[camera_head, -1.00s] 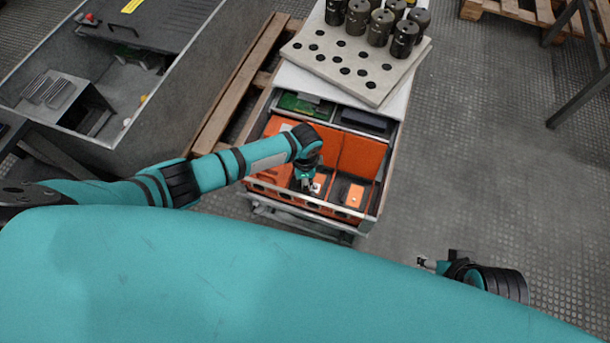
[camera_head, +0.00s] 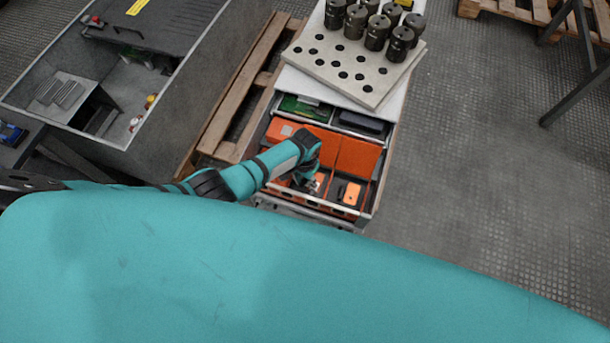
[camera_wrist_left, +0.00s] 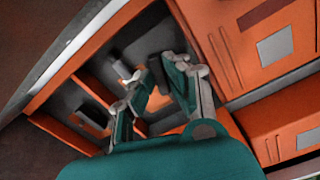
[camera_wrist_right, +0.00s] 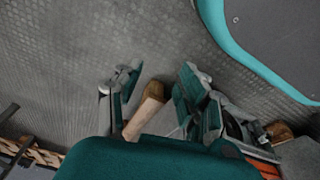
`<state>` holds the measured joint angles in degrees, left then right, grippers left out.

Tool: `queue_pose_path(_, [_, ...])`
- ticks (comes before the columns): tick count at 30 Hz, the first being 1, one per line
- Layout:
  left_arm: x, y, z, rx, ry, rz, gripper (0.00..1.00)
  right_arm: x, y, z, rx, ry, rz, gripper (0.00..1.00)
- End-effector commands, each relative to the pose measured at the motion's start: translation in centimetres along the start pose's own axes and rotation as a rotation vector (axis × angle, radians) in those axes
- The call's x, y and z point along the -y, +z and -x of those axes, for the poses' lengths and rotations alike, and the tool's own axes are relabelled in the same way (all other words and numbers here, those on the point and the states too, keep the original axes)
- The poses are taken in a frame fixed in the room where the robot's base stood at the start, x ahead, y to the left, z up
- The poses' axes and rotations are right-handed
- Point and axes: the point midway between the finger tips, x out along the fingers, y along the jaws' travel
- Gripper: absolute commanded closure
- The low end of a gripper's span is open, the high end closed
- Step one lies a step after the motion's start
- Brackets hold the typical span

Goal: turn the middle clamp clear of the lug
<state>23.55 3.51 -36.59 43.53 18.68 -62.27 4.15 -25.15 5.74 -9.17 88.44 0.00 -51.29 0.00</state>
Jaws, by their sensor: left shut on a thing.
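My left gripper (camera_head: 308,184) reaches down into the orange-lined open drawer (camera_head: 336,150). In the left wrist view its two fingers (camera_wrist_left: 158,88) are a little apart, closed on a small part at the drawer floor, which I take to be the middle clamp; the fingers and arm hide most of it. Dark compartments with orange pieces surround the fingertips; one orange block (camera_head: 351,193) lies in the compartment to the right. I cannot make out the lug.
A pale plate with holes (camera_head: 345,68) and several dark cylinders (camera_head: 376,32) stands on the cabinet behind the drawer. A wooden pallet (camera_head: 236,95) and a grey bin (camera_head: 170,113) are to the left. The floor right of the cabinet is clear.

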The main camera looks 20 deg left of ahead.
Motion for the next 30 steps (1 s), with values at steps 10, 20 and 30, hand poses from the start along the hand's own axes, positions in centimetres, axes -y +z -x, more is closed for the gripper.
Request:
queue_pose_path(10, [-0.1,0.1,0.1,0.002,0.001,0.233,1.00,0.2,2.4,-2.1,0.019,-0.003,0.004,0.60])
queue_pose_path(20, [-0.1,0.1,0.0,0.002,0.000,0.326,1.00,0.2,3.2,-2.8,0.023,-0.003,0.005,0.60])
queue_pose_path(30, [-0.1,0.0,0.0,0.001,0.001,0.337,1.00,0.2,3.2,-2.9,0.021,-0.002,0.006,0.60])
